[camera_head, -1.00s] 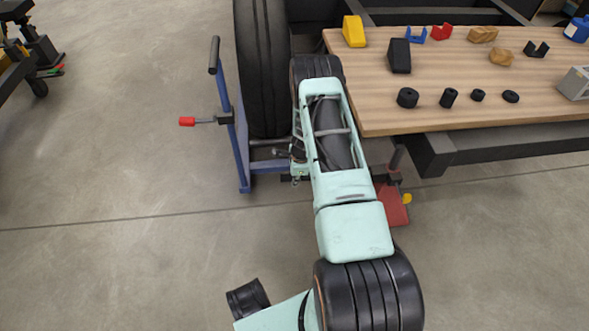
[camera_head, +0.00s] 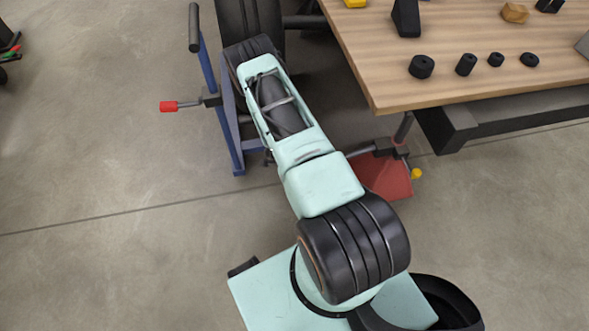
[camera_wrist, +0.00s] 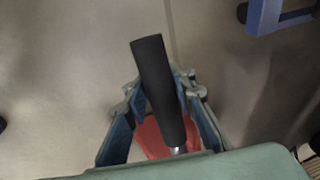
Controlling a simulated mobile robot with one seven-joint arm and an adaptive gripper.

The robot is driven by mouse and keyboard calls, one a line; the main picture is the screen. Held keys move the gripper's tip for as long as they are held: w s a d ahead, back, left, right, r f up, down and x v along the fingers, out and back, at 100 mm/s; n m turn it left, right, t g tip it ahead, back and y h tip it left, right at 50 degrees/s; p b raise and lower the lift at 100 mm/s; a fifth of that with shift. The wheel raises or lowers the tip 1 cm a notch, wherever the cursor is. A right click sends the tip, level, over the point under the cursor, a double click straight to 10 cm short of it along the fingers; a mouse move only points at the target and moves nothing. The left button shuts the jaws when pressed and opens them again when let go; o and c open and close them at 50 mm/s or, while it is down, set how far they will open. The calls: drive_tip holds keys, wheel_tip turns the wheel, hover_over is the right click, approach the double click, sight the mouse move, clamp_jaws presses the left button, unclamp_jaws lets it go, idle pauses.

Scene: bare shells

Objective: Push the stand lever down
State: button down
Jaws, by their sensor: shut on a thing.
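The stand lever (camera_wrist: 160,85) shows in the wrist view as a black grip on a metal rod, slanting up between my fingers. My gripper (camera_wrist: 162,98) is closed around this grip, with one blue-grey finger on each side. The red base of the stand (camera_wrist: 149,138) shows below and behind the grip. In the head view, the red base (camera_head: 385,177) lies on the floor near the table corner, beside a yellow knob (camera_head: 416,174). My arm hides my gripper and the lever in the head view.
The wooden table (camera_head: 400,97) with several small parts is at the upper right.

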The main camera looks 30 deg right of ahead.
drive_tip(key=shift+s+f, duration=0.1)
drive_tip(key=c, duration=1.7)
unclamp_jaws()
drive_tip(key=shift+o, duration=0.2)
drive_tip(key=v, duration=1.2)
